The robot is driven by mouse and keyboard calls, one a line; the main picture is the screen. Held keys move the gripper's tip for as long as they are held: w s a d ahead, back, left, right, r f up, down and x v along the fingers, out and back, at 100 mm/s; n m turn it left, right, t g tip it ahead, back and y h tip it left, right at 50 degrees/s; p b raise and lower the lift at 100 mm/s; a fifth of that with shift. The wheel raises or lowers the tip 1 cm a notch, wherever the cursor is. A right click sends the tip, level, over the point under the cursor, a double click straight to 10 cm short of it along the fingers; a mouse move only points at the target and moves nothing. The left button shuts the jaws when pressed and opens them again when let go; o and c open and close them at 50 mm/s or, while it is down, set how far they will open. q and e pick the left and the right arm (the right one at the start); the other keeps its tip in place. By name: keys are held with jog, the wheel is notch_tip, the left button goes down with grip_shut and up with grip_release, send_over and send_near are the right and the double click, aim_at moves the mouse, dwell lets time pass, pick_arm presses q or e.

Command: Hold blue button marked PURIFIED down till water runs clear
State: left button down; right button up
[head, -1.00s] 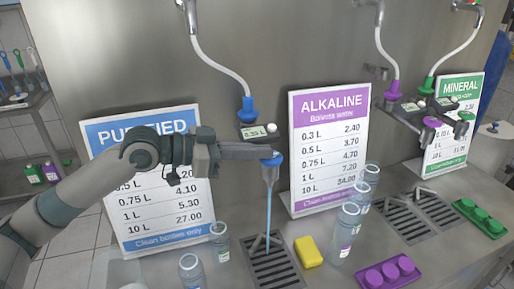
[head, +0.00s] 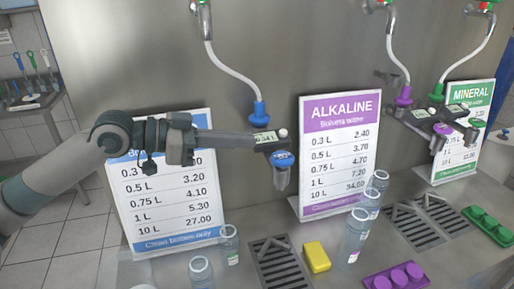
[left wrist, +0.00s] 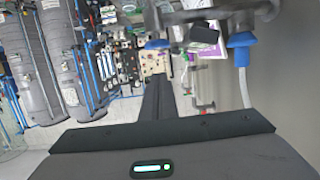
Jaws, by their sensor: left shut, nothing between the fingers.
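The blue button (head: 283,158) is a round cap with pale lettering, too small to read, on the front of the PURIFIED tap. In the left wrist view the shut dark fingers (left wrist: 157,82) point toward a blue cap (left wrist: 158,44), with a gap in the picture. My right gripper is not in view.
A drain grate (head: 273,262) lies below the spout, beside a yellow sponge (head: 317,257). Clear bottles (head: 229,244) stand nearby. The PURIFIED price board (head: 170,195) is partly behind my arm; the ALKALINE board (head: 340,150) stands right of the tap.

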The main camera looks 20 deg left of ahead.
pick_arm(q)
jog(key=shift+b+v, duration=0.5)
jog(key=shift+v, duration=1.2)
